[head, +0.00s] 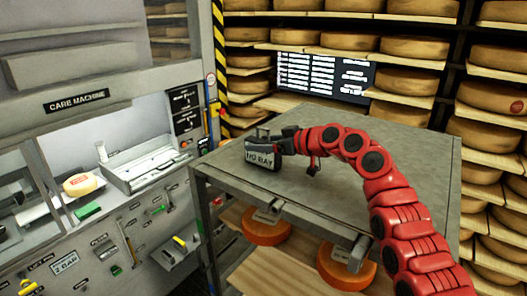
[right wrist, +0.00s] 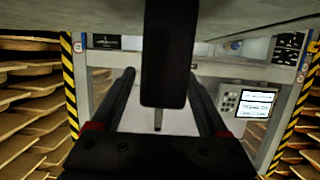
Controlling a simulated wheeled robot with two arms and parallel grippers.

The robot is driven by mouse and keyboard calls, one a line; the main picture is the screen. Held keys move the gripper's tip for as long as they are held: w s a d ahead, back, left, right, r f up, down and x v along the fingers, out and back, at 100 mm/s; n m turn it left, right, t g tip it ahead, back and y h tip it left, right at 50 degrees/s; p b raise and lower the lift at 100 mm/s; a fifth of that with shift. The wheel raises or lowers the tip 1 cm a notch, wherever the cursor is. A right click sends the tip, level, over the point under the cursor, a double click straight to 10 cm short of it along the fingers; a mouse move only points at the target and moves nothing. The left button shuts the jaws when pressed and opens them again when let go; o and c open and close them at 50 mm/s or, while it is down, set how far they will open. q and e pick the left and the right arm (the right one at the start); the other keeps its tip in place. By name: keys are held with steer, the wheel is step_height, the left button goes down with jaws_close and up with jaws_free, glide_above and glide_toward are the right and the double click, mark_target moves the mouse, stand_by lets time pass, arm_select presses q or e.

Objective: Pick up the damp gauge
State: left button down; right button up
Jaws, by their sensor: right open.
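My right gripper (head: 284,141) reaches in from the right, low over the grey cart top, close to a dark holder with a label that seems to read "HU BAY" (head: 262,157). A small dark part, seemingly the damp gauge (head: 263,134), shows just above that label. In the right wrist view, a dark, long body with a thin metal pin at its end, seemingly the same gauge (right wrist: 168,60), stands between the two fingers of the gripper (right wrist: 165,95). The fingers are apart with gaps on both sides of it. My left gripper is out of view.
The grey cart top (head: 385,150) is mostly clear around the arm. Orange cheese wheels (head: 266,228) sit on the cart's lower shelf. Cheese shelves (head: 405,85) stand behind. A grey machine with a lit recess (head: 80,150) and hanging tools is at the left.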

steer(key=shift+s, duration=0.1)
steer(key=shift+c, duration=0.8)
jaws_close()
steer(key=shift+f, duration=0.1)
steer(key=shift+a, duration=0.15)
steer(key=shift+r+b, duration=0.45)
